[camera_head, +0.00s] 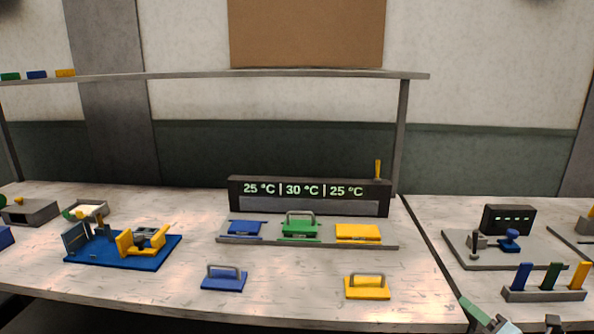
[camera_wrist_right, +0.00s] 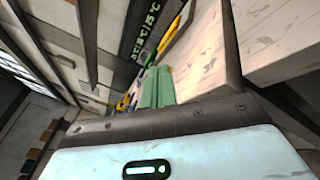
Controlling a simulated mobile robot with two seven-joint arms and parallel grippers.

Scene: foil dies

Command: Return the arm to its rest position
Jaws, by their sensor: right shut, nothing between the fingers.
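My right gripper (camera_head: 474,311) shows at the bottom edge of the head view, right of the middle, in front of the table. Only its green fingers and a bit of its pale body are in the picture. In the right wrist view its green fingers (camera_wrist_right: 157,87) lie side by side, shut, with nothing between them. The rest of my right arm is out of the head view. My left arm and gripper are not in view.
The table (camera_head: 330,318) carries a station with a temperature display (camera_head: 305,189) and blue, green and yellow dies. A blue handled die (camera_head: 224,283) and a yellow handled die (camera_head: 367,292) lie in front. A stamping station (camera_head: 508,262) and a rack of coloured bars (camera_head: 545,295) stand right.

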